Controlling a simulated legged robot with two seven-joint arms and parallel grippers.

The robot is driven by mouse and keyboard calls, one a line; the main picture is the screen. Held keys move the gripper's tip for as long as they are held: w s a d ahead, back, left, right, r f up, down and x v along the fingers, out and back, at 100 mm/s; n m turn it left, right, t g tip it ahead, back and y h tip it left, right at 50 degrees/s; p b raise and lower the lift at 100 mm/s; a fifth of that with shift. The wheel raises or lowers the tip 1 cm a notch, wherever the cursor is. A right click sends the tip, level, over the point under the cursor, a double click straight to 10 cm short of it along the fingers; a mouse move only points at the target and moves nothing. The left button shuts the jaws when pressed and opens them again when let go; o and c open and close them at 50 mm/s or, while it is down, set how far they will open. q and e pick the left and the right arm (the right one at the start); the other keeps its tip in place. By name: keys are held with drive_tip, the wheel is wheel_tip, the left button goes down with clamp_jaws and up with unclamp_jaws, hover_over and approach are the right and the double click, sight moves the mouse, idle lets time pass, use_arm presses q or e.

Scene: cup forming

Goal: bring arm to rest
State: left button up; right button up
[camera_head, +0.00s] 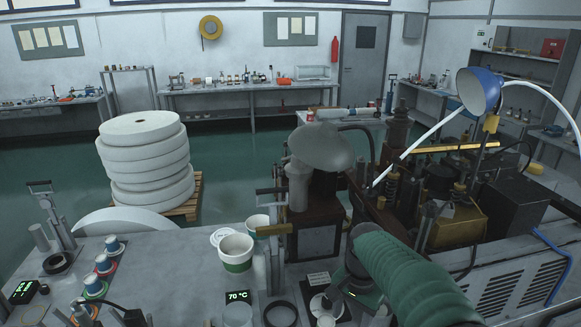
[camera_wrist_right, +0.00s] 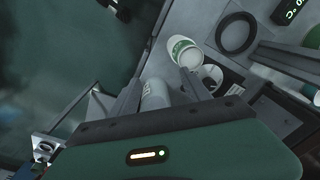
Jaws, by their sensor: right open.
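My right arm (camera_head: 405,280), in a green sleeve, comes in from the lower right of the head view over the machine side of the bench. Its fingers are hard to make out there. In the wrist view my right gripper (camera_wrist_right: 158,80) is open, its two dark fingers apart. A grey-white cylinder (camera_wrist_right: 154,96) shows between them, apparently beyond; I cannot tell its distance. A white cup with a green band (camera_head: 236,258) stands on the bench, with a second cup (camera_head: 257,224) behind it. A green-and-white cup (camera_wrist_right: 183,50) shows past the fingertips. My left gripper is not in view.
The forming machine (camera_head: 315,200) stands close beyond my right arm. A desk lamp (camera_head: 479,90) leans over the right side. A dark ring (camera_head: 281,314) and a 70 °C display (camera_head: 238,296) are at the front. Stacked white rolls (camera_head: 145,160) stand behind the bench at left.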

drive_tip(key=s+d+f+n+b, duration=0.1)
drive_tip(key=s+d+f+n, duration=0.1)
drive_tip(key=s, duration=0.4)
drive_tip(key=s+d+f+n+t, duration=0.1)
drive_tip(key=s+f+n, duration=0.2)
drive_tip(key=s+f, duration=0.2)
drive_tip(key=s+d+f+n+t+b, duration=0.1)
drive_tip(key=s+d+f+n, duration=0.1)
drive_tip(key=s, duration=0.6)
drive_tip(key=shift+s+d+f+n+b, duration=0.3)
drive_tip(key=shift+f+n, duration=0.2)
drive_tip(key=shift+f, duration=0.35)
drive_tip(key=shift+w, duration=0.1)
